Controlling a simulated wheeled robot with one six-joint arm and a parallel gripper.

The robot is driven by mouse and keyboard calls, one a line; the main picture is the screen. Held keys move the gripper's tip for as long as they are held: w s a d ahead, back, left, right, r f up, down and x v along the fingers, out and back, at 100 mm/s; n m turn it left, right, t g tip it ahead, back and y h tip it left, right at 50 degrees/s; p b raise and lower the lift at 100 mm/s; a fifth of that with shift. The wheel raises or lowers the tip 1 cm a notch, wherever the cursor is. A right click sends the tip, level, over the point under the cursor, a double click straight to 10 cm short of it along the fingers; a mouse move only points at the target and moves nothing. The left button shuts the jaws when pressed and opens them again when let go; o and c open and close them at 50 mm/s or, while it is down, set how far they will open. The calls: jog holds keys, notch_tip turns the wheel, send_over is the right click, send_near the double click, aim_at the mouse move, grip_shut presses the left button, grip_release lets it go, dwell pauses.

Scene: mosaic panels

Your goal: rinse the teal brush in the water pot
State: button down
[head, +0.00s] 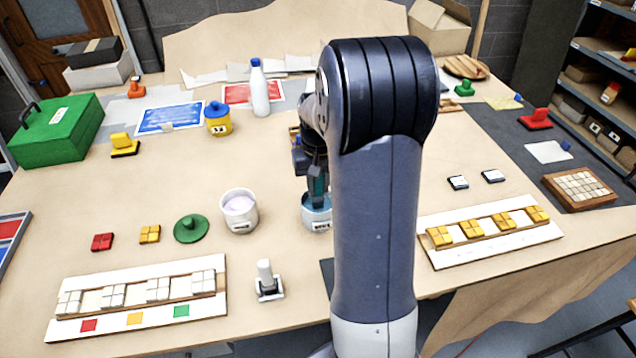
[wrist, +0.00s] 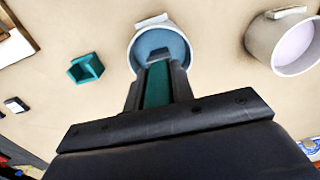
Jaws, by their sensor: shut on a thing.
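In the wrist view the brush's teal handle (wrist: 157,86) sits between my two dark fingers (wrist: 156,92). The brush's lower end lies inside the outline of the pot's rim (wrist: 134,48). I cannot tell how deep it is in the water. My arm hides part of the pot's right side in the head view.
A second pot (head: 239,212) with pale lilac contents stands to the left; it also shows in the wrist view (wrist: 282,42). An empty-looking teal holder (wrist: 86,68) stands near the water pot.

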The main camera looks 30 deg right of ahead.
jog(key=shift+r+p, duration=2.4)
jog(key=shift+r, duration=1)
jog(key=shift+f, duration=0.1)
